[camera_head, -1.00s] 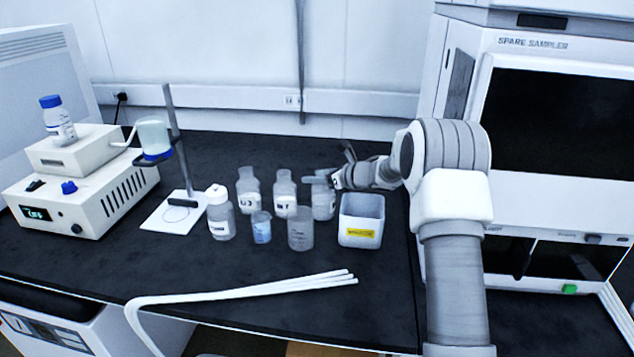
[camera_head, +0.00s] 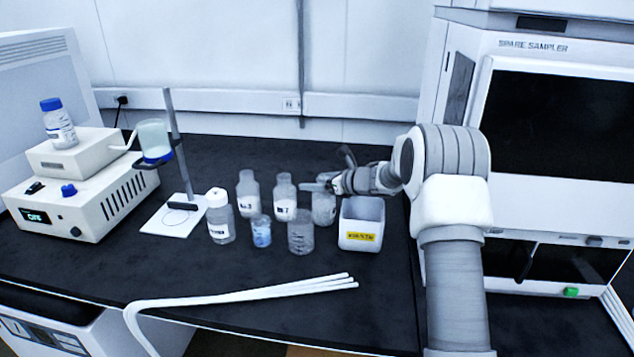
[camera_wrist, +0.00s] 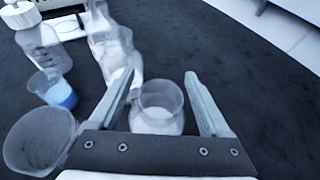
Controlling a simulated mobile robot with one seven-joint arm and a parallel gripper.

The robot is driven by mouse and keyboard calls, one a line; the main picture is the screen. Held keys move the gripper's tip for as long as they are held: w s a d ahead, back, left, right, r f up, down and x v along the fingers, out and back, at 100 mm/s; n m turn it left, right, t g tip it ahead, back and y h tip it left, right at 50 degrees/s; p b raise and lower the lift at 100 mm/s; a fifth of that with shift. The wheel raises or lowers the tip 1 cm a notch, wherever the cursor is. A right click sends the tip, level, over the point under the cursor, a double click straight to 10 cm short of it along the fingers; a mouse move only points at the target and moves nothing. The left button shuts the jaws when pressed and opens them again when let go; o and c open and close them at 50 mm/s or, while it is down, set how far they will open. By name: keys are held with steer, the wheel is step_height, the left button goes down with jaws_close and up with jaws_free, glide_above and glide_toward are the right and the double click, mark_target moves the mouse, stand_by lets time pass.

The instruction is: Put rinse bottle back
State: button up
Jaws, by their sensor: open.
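I cannot read which bottle is the rinse bottle. A clear labelled bottle (camera_head: 323,212) stands at the right end of the bottle group, partly hidden by my gripper (camera_head: 314,187). In the wrist view my gripper (camera_wrist: 160,76) is open, and a clear round vessel with pale contents (camera_wrist: 158,108) shows between its fingers; I cannot tell if they touch it. To its left stand two labelled clear bottles, one in the middle (camera_head: 285,196) and one farther left (camera_head: 248,194). A white-capped bottle (camera_head: 220,219) stands at the group's left end.
A small blue-marked beaker (camera_head: 261,231) and a larger beaker (camera_head: 300,233) stand in front. A white waste box (camera_head: 361,225) is right of the bottles. A stand (camera_head: 176,150) is at left. White tubing (camera_head: 240,293) lies at the front edge.

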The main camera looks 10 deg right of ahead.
steer(key=v, duration=0.7)
steer(key=shift+s+d+r+p, duration=0.1)
steer(key=shift+d+r+p, duration=0.1)
steer(key=shift+r+p, duration=0.15)
step_height(320, 180, up, 11)
steer(key=s+d+m+t+h, duration=0.25)
steer(key=m+h, duration=0.25)
steer(key=m, duration=0.5)
steer(key=s+d+r+m+h, duration=0.3)
steer(key=s+r+m+h, duration=0.25)
steer(key=s+m, duration=0.7)
steer(key=s+a+f+m+g+y, duration=0.1)
steer(key=s+a+f+m+g, duration=0.15)
steer(key=s+m, duration=0.6)
steer(key=s+a+f+m+g+y, duration=0.1)
steer(key=s+a+f+m+g, duration=0.15)
steer(key=s+m, duration=0.6)
steer(key=s+a+f+m+g, duration=0.2)
steer(key=s+a+m+g, duration=0.15)
steer(key=s, duration=0.85)
step_height(320, 180, up, 16)
steer(key=t+p, duration=0.1)
steer(key=p, duration=1.5)
steer(key=shift+m, duration=0.3)
